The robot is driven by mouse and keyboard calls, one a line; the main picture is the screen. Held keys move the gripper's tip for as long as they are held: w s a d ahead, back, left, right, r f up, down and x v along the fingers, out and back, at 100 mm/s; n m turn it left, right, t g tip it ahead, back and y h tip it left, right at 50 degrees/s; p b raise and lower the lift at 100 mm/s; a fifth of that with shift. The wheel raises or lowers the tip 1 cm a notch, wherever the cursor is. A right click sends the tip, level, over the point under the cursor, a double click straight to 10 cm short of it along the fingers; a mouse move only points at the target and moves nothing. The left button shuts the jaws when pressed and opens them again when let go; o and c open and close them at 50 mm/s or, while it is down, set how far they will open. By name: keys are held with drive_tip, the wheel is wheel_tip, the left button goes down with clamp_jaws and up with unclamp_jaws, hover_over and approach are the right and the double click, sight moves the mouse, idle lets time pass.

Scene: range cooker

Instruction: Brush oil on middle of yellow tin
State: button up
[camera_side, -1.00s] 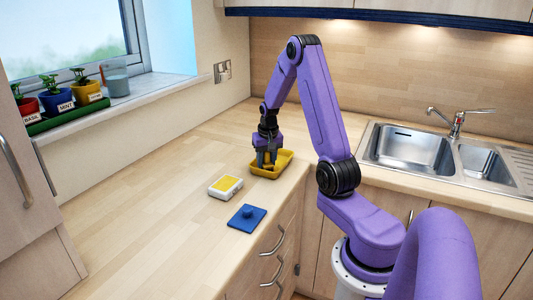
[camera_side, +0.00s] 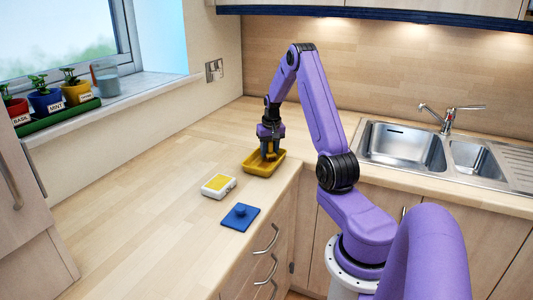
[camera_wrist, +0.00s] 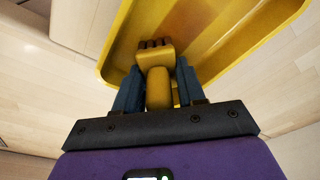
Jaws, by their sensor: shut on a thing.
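The yellow tin (camera_side: 250,168) stands on the worktop near its front edge, and it also fills the upper part of the wrist view (camera_wrist: 225,60). My gripper (camera_side: 269,150) is over the tin, pointing down. In the wrist view my gripper (camera_wrist: 158,85) is shut on a yellow brush (camera_wrist: 158,88), with one blue-grey finger on each side of its handle. The brush's dark reddish bristle end (camera_wrist: 152,43) is over the inside of the tin. I cannot tell whether the bristles touch the tin's floor.
A white tub with a yellow top (camera_side: 218,186) and a blue square lid with a knob (camera_side: 240,217) lie in front of the tin. The sink (camera_side: 405,143) is to the right. Potted herbs (camera_side: 45,100) stand on the windowsill. The worktop's left side is clear.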

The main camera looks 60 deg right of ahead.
drive_tip(key=shift+a, duration=4.4)
drive_tip(key=shift+d, duration=4.6)
drive_tip(key=shift+w+a, duration=0.1)
drive_tip(key=shift+a, duration=4.55)
drive_tip(key=shift+d, duration=4.65)
drive_tip(key=shift+a, duration=4.65)
wheel_tip(320, 180, up, 8)
